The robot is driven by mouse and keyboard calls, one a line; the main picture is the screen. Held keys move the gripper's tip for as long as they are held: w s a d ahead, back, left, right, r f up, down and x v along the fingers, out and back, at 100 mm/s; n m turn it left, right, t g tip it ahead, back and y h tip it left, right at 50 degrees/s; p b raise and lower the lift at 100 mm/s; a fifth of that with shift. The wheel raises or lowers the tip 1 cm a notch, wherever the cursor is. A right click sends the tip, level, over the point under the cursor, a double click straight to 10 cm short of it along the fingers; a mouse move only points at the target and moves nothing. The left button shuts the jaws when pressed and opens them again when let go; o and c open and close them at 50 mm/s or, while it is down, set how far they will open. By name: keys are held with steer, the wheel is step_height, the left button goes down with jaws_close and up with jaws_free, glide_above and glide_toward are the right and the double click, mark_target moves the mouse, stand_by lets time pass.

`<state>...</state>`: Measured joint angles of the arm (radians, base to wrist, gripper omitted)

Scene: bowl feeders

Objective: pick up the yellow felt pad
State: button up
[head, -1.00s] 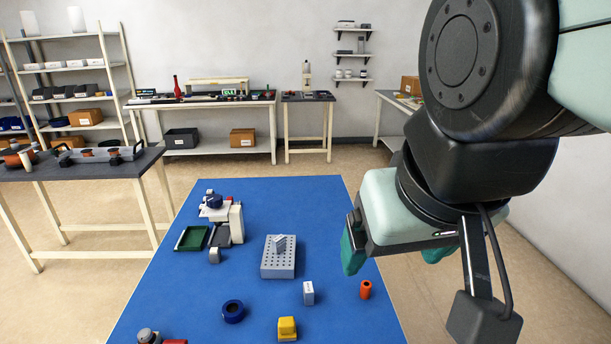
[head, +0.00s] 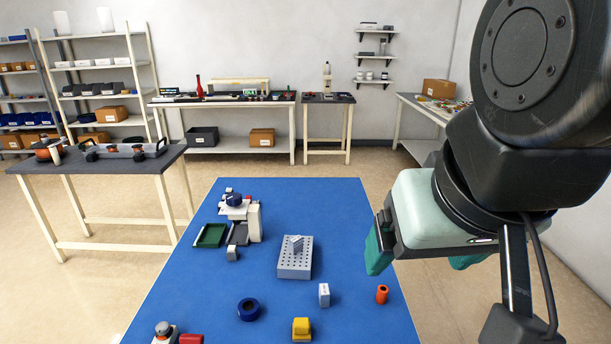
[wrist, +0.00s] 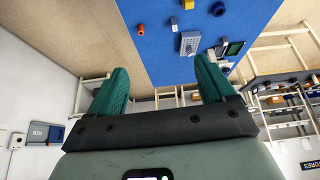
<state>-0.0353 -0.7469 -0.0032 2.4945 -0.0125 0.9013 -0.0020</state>
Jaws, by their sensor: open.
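The yellow felt pad looks to be the small yellow block-like piece (head: 301,325) near the front of the blue table top, at the bottom of the head view. A small yellow piece also shows at the top of the wrist view (wrist: 175,20). My gripper (head: 423,258) hangs over the right edge of the table, to the right of and well apart from the yellow piece. Its green fingers are spread with nothing between them, as the wrist view also shows (wrist: 160,84).
A white block (head: 324,295) and an orange cylinder (head: 382,294) stand right of the yellow piece. A blue ring (head: 249,309) lies left of it. A grey perforated block (head: 295,265) and a green tray (head: 210,236) sit farther back. Bare blue surface (head: 330,215) lies behind.

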steer(key=shift+c, duration=0.2)
steer(key=c, duration=0.4)
